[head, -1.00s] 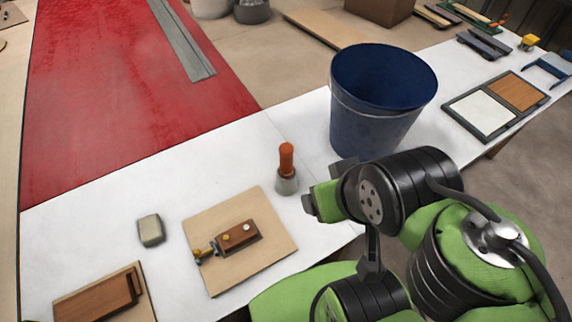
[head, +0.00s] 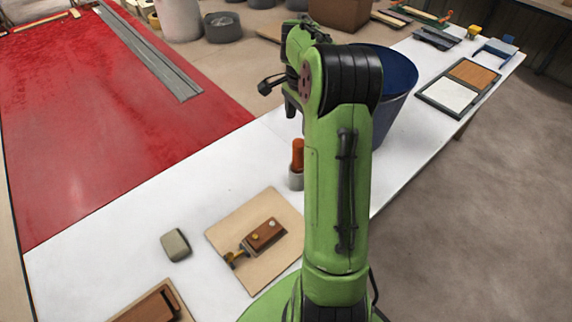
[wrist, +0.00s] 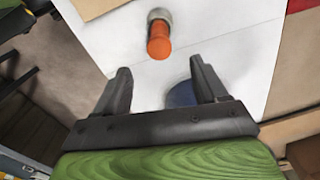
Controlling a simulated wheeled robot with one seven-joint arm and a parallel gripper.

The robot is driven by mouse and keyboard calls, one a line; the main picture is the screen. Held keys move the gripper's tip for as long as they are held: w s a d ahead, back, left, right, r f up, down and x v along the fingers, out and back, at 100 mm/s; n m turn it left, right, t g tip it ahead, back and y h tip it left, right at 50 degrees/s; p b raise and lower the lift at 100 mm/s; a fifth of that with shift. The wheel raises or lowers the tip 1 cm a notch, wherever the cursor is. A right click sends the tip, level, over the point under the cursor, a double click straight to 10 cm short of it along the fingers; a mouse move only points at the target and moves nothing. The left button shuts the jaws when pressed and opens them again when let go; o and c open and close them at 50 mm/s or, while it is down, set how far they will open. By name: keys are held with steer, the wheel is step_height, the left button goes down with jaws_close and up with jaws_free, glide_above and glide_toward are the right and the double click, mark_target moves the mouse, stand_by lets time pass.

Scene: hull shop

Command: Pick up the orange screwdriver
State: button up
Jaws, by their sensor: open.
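The orange screwdriver (head: 297,153) stands upright, handle up, in a small grey holder (head: 296,179) on the white table. My arm hides part of the holder's right side in the head view. In the wrist view, the orange handle (wrist: 159,41) is ahead of the jaws and roughly centred between them, with the grey holder (wrist: 160,14) behind it. My gripper (wrist: 160,75) is open and empty, its two dark fingers spread apart. In the head view, my gripper (head: 278,95) is raised above and a little behind the screwdriver, not touching it.
A tall blue bucket (head: 398,72) stands close to the right, partly behind my arm. A board with a wooden block (head: 230,222) and a grey block (head: 175,245) lie nearer on the table. A red panel (head: 90,140) lies at the left. A framed two-panel tray (head: 432,95) is far right.

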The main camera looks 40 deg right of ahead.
mark_target(298, 141)
step_height(298, 141, down, 8)
steer(key=shift+f+b, duration=0.2)
steer(key=shift+b, duration=0.7)
step_height(298, 141, down, 6)
steer(key=shift+s+d+r+b, duration=0.1)
steer(key=shift+b, duration=0.55)
steer(key=shift+r, duration=0.1)
steer(key=c, duration=1.1)
